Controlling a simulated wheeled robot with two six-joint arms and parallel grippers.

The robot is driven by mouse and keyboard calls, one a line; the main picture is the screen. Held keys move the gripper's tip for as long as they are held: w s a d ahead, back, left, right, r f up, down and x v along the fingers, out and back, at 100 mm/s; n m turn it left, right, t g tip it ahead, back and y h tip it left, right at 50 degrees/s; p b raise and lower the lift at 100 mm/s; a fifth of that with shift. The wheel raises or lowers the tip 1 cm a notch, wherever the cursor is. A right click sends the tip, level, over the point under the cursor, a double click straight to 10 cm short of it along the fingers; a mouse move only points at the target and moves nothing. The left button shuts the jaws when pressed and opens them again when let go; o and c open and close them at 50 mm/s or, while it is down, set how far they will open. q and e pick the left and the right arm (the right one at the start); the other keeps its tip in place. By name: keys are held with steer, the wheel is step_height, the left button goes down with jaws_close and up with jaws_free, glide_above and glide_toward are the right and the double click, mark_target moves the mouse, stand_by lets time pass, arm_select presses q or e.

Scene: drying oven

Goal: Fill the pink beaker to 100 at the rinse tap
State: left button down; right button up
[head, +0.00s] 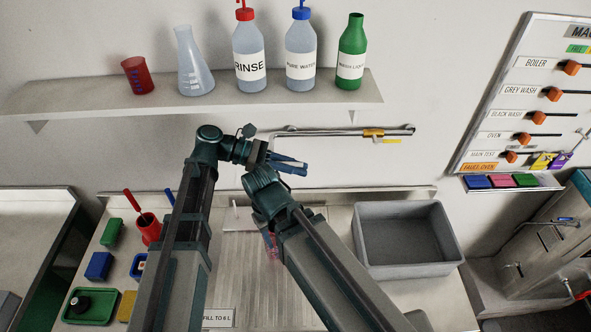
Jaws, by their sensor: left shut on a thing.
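My left gripper (290,165) reaches over the back of the work area, in front of the wall pipe. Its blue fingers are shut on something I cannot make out. My right arm bends over the ribbed basin; its gripper (268,238) is mostly hidden behind the arm, with only a bit of blue showing. Right beside that bit is a small pinkish piece (273,250), perhaps the pink beaker, largely covered by the arm. Its fill level cannot be read. The wall pipe (320,132) carries an orange valve (373,133) with a yellow tag.
The shelf (200,105) holds a red beaker (138,76), a flask (193,65) and several bottles. A grey bin (408,240) stands right of the basin. A red cup (148,229) and a green tray (90,306) are at left. A valve board (535,95) hangs at right.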

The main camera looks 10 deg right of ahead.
arm_select(q)
steer(key=shift+w+d+n+t+h, duration=0.1)
steer(key=shift+w+n+t+h, duration=0.25)
steer(key=shift+n+t, duration=0.55)
steer(key=c, duration=0.8)
jaws_free()
steer(key=shift+w, duration=0.1)
steer(key=shift+a+r, duration=0.2)
steer(key=shift+a, duration=0.25)
steer(key=p+v, duration=0.4)
steer(key=v, duration=0.9)
